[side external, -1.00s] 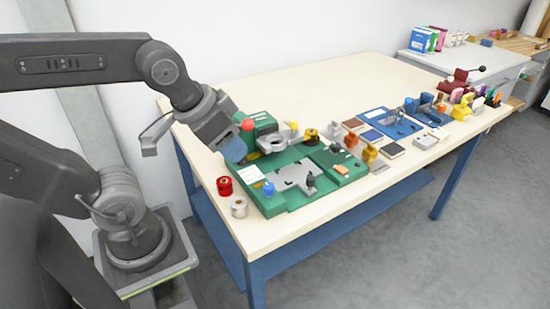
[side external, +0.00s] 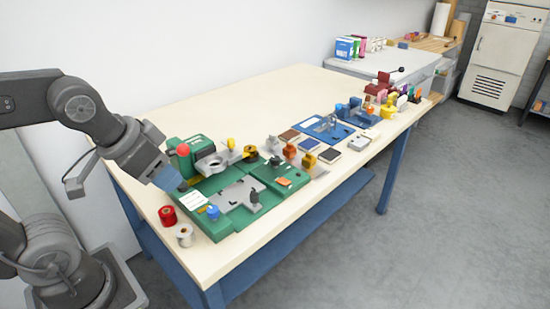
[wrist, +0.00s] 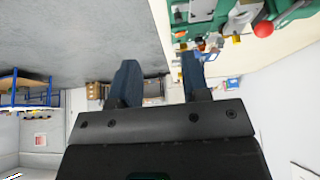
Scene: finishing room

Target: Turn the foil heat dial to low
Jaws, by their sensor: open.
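The green foil machine (side external: 240,225) lies on the near end of the table, with a red ball knob (side external: 183,150) at its back left. A dark knob (side external: 253,197) stands by its grey plate, and another small black knob (side external: 275,160) is at its back right. I cannot tell which is the foil heat dial, nor read any setting. My gripper (side external: 168,180) is at the machine's left side, left of and below the red ball in the picture, touching no knob that I can see. In the wrist view its two blue fingers (wrist: 160,80) are apart with nothing between them.
A red spool (side external: 168,216) and a silver roll (side external: 185,235) stand at the machine's left front corner. A blue bottle-like piece (side external: 213,212) and a white card (side external: 194,200) are near the gripper. Stamps and pads crowd the table's right side. The back of the tabletop (side external: 240,100) is clear.

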